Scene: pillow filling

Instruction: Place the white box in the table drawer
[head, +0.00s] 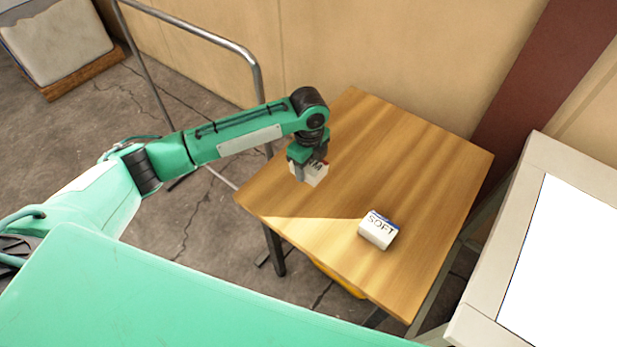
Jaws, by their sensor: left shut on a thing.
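My left gripper (307,163) points down over the left part of the wooden table (400,145). It is shut on a small white box (316,175) with dark lettering and a bit of red, partly hidden by the fingers. I cannot tell whether this box touches the tabletop or hangs just above it. A second white box (378,231), marked "SOFT" with a blue edge, lies on the table nearer the front, apart from the gripper. A yellow part (338,279), possibly the drawer, shows under the front edge; its inside is hidden. My right gripper is not in view.
A metal rail (200,33) stands behind my left arm. A light-framed panel with a white surface (565,265) stands right of the table. The wall is close behind the table. The tabletop's back and right are clear. A wood-based block (58,45) is far left.

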